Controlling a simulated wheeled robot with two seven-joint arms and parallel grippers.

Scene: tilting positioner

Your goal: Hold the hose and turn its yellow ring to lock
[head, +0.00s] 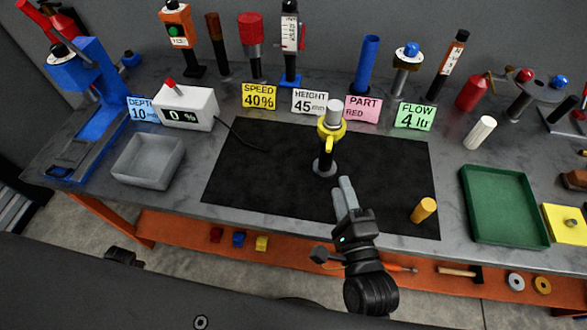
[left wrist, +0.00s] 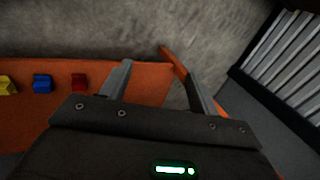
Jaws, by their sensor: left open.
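A light grey cylindrical hose end (head: 334,108) stands upright on the black mat, with a yellow ring (head: 331,131) around it and a yellow tab pointing down. A dark post with a round base (head: 324,164) is below the ring. My right gripper (head: 344,182) is in front of this fitting, apart from it, with its two fingers close together; whether they touch is unclear. My left gripper (left wrist: 158,68) is open and empty in the left wrist view, over the floor and lower orange shelf, away from the hose.
The black mat (head: 265,175) is mostly clear. A grey bin (head: 148,161) is at left and a green tray (head: 499,205) at right. Cards and upright tools line the back. Small blocks (left wrist: 42,83) lie on the lower shelf.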

